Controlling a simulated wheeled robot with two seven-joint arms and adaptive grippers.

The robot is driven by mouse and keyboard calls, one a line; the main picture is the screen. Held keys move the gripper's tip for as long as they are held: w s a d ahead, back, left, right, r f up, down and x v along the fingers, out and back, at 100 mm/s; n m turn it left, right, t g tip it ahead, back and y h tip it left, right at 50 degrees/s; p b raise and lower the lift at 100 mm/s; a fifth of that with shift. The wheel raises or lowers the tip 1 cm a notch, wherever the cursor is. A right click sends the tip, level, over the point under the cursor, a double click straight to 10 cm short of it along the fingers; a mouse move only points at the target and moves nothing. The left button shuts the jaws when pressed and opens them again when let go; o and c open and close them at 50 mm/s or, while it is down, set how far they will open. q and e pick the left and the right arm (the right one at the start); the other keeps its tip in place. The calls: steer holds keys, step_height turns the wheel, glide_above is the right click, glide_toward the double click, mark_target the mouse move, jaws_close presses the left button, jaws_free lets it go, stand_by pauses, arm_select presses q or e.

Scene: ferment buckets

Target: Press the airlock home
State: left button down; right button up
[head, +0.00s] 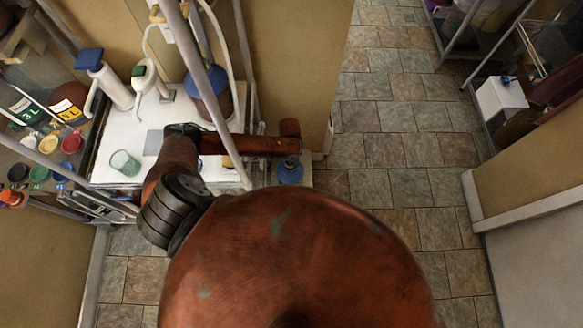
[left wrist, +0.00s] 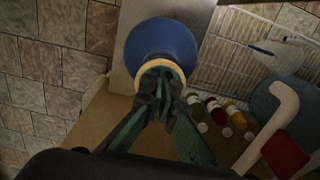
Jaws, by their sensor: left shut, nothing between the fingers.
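A blue, round-topped bucket (head: 290,175) stands on a small pale ledge at the right end of the bench. In the left wrist view the blue top (left wrist: 160,42) fills the upper middle, with a cream-yellow ring (left wrist: 148,70) at its near side. My left gripper (left wrist: 161,84) is shut and empty, its dark green fingertips at or just above this ring. I cannot tell whether they touch it. In the head view the left gripper (head: 290,149) is small, above the bucket. I cannot make out the airlock separately; the fingers may hide it. My right gripper is not in view.
A white bench (head: 110,165) holds a clear glass (head: 125,162), a white pump bottle (head: 110,85) and a brown jar with a blue lid (head: 208,100). Metal poles rise in front of it. Coloured cups (head: 71,143) sit on the left rack. Tiled floor (head: 390,150) is clear at right.

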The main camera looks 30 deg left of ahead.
arm_select(q)
steer(key=shift+s+f+p, duration=0.15)
steer(key=shift+p, duration=0.55)
stand_by(1.7)
steer(key=shift+s+f, duration=0.15)
stand_by(0.9)
steer(key=shift+r+p, duration=0.2)
steer(key=shift+p, duration=0.45)
steer(key=shift+w+r, duration=0.2)
steer(key=shift+r+p, duration=0.1)
steer(key=shift+p, duration=0.25)
steer(key=shift+r, duration=0.2)
step_height(320, 180, up, 9)
steer(key=p, duration=1.1)
stand_by(0.4)
steer(key=shift+w, duration=0.15)
stand_by(0.3)
